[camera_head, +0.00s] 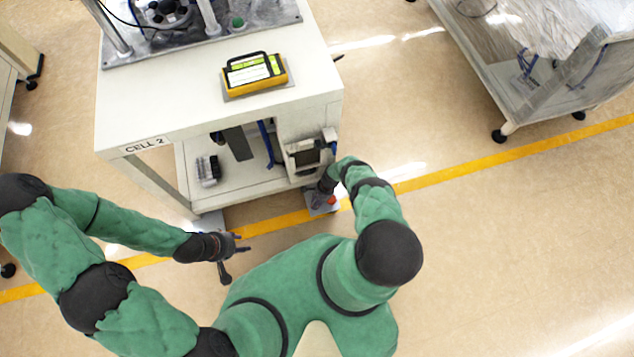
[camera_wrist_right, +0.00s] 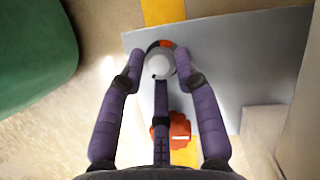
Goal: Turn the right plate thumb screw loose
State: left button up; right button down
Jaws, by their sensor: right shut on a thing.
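A pale round screw head with a dark and orange rim (camera_wrist_right: 161,64), apparently the thumb screw, stands on the grey plate (camera_wrist_right: 225,60) by the floor. My right gripper (camera_wrist_right: 160,60) has its purple fingers closed around it. The finger pads hide part of its sides. In the head view, my right gripper (camera_head: 322,194) is low beside the cart's front right corner. A red-orange knob (camera_wrist_right: 179,130) sits behind the middle finger and also shows in the head view (camera_head: 332,200). My left gripper (camera_head: 228,252) is empty, its fingers spread, over the floor at the left.
The white CELL 2 cart (camera_head: 200,120) stands ahead, with a yellow device (camera_head: 254,75) on top and a grey box (camera_head: 306,157) at its lower right. A second cart (camera_head: 500,90) stands at the upper right. The floor at the right is clear.

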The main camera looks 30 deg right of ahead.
jog(key=shift+w+a, duration=0.1)
jog(key=shift+w, duration=0.1)
jog(key=c, duration=0.9)
grip_release()
jog(key=shift+c, duration=0.2)
jog(key=shift+s, duration=0.15)
